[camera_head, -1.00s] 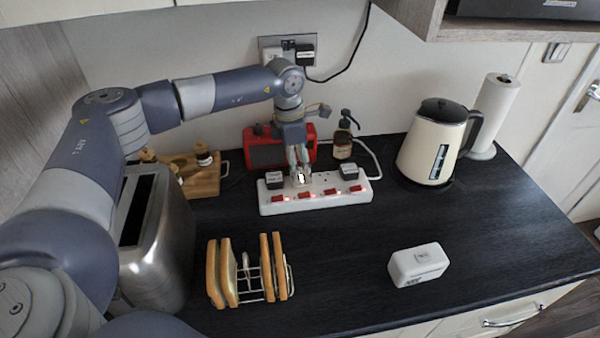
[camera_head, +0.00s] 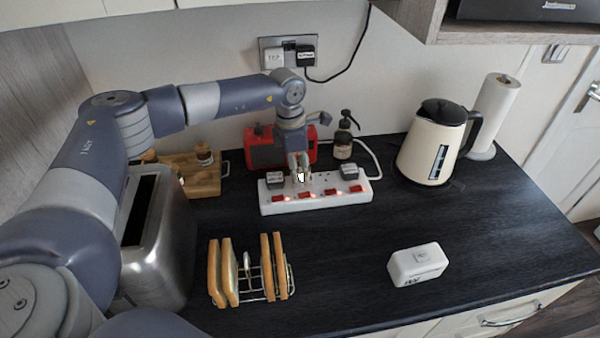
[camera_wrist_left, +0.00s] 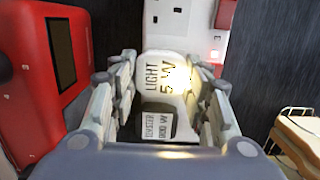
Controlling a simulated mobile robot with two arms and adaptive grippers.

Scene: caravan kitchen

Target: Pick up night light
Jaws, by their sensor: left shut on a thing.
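The night light (camera_wrist_left: 158,75) is a small white block marked "LIGHT 5 W", with a bright glowing spot. In the head view it is small and lit, at the white power strip (camera_head: 330,203). My left gripper (camera_head: 300,178) points down over the middle of the strip and is shut on the night light, one finger on each side of it in the wrist view. I cannot tell whether the night light still touches its socket. My right gripper is not in view.
Dark plugs sit at the strip's left (camera_head: 274,179) and right (camera_head: 349,171). A red radio-like box (camera_head: 262,152) and a soap bottle (camera_head: 343,146) stand behind. A toaster (camera_head: 160,240), toast rack (camera_head: 250,275), kettle (camera_head: 428,150) and white box (camera_head: 417,264) surround the clear centre counter.

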